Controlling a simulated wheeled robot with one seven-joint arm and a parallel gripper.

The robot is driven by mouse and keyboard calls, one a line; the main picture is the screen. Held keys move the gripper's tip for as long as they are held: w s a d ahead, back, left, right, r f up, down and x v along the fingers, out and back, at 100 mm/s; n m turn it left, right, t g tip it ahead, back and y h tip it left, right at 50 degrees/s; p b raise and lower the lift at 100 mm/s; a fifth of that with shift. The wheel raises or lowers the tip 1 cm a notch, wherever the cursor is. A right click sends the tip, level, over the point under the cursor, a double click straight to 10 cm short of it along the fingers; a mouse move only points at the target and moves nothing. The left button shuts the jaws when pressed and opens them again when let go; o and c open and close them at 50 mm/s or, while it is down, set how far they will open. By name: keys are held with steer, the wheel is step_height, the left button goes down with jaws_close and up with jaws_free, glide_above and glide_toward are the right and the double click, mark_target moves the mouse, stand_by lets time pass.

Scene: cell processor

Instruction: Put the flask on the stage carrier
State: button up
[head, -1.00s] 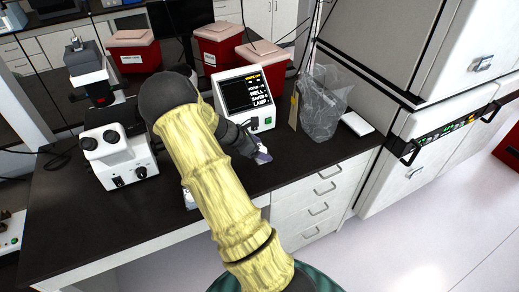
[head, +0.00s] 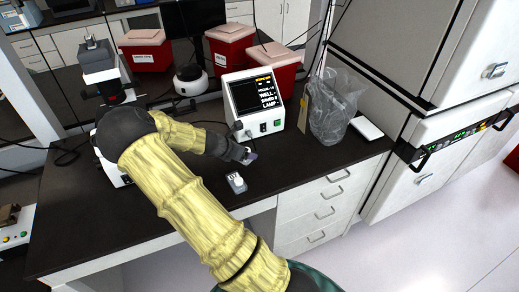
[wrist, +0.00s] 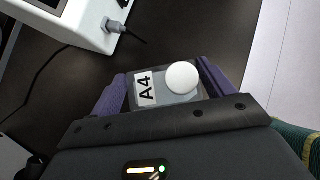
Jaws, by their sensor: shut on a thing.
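My gripper shows in the wrist view (wrist: 162,92) with its two purple fingers on either side of a small clear flask (wrist: 180,99). The flask has a round white cap and a label reading A4. My gripper is shut on it, above the dark bench. The microscope (head: 101,62) stands at the left, partly behind my arm. I cannot make out the stage carrier; my arm covers that area.
The display box (head: 253,104) is behind. A clear bag (head: 333,105) and red bins (head: 231,48) stand farther back. The bench's right part is mostly clear.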

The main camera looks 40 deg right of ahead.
steer(key=w+a+r+n+t+y, duration=0.1)
steer(key=w+a+n+t+y, duration=0.2)
steer(key=a+n, duration=0.4)
steer(key=w+a+r+n+t+y, duration=0.1)
steer(key=w+a+n+t+y, duration=0.2)
steer(key=a, duration=1.3)
steer(key=w+n+y, duration=0.2)
steer(key=w+n, duration=0.1)
steer(key=n, duration=0.2)
steer(key=shift+w+a+r+t+y, duration=0.15)
steer(key=shift+r+t+y, duration=0.05)
steer(key=shift+t+y, duration=0.1)
